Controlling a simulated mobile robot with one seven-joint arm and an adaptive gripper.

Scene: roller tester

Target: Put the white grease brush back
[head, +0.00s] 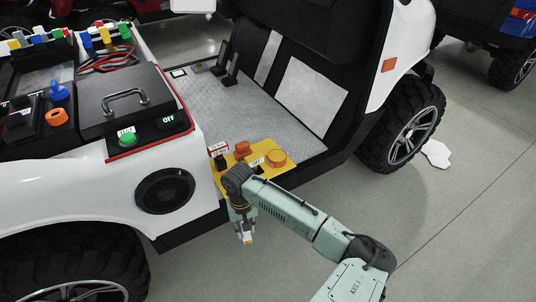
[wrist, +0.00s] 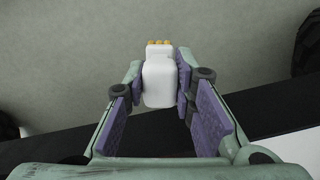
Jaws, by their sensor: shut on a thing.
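The white grease brush (wrist: 158,84) is between the two purple-padded fingers of my gripper (wrist: 161,80) in the wrist view. Its tan bristle end points away from the wrist, and the pads touch its sides. In the head view my gripper (head: 243,224) points down beside the vehicle's sill, just in front of the yellow plate, over the floor. Only a small light tip of the brush (head: 249,239) shows below the fingers there. Which spot the brush belongs in cannot be told from these frames.
The yellow plate (head: 230,181) carries an orange round knob (head: 277,156), an orange-red block (head: 242,148) and a small dark item. A red-and-white label (head: 218,147) stands at its back left. The grey textured vehicle floor (head: 265,117) behind is mostly clear. A wheel (head: 401,128) stands at right.

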